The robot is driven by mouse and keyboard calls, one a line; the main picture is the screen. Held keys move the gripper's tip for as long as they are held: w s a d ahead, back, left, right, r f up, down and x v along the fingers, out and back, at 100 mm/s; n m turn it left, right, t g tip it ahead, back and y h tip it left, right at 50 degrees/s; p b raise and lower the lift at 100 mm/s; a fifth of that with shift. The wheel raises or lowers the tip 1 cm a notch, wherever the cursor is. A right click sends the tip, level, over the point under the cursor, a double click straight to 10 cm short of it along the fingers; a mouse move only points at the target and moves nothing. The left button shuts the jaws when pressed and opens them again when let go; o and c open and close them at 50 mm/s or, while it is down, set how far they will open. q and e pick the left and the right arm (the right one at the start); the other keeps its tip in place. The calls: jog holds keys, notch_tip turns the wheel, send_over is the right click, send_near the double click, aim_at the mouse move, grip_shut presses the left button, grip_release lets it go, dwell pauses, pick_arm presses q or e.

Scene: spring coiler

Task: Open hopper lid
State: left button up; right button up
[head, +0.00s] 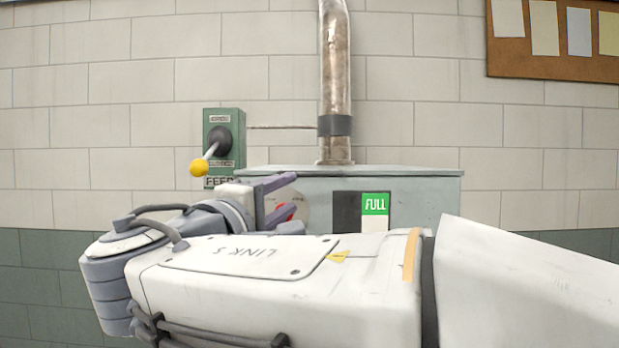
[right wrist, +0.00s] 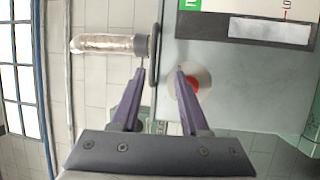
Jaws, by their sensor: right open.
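The grey-green hopper (head: 425,200) stands against the wall, with its flat lid (head: 410,172) lying level on top. In the right wrist view, turned on its side, the lid's edge (right wrist: 154,100) runs as a dark upright band. My right gripper (head: 290,203) is open at the left part of the hopper's front. Its two fingers (right wrist: 160,72) appear either side of the lid edge in the right wrist view, and nothing is gripped. A red knob on a pale round plate (head: 287,211) is partly hidden by the fingers. My left gripper is not in view.
A clear pipe (head: 334,70) with a dark collar rises behind the lid's front edge. A green feed switch box (head: 224,140) with a yellow-tipped lever is at the left. A green FULL sign (head: 375,204) is on the hopper front. My right arm hides the lower hopper.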

aim_at(309, 175)
jog(key=p+x, duration=0.1)
jog(key=x, duration=0.2)
jog(key=r+p+x, duration=0.1)
jog(key=p+x, duration=0.1)
jog(key=x, duration=0.1)
jog(key=p+x, duration=0.2)
jog(key=x, duration=0.1)
jog(key=shift+w+r, duration=0.15)
jog(key=shift+r, duration=0.2)
jog(key=shift+w+d+f+p, duration=0.1)
jog(key=shift+w+d+p, duration=0.05)
jog(key=shift+w+p, duration=0.25)
jog(key=shift+c, duration=0.3)
grip_shut()
dwell(0.4)
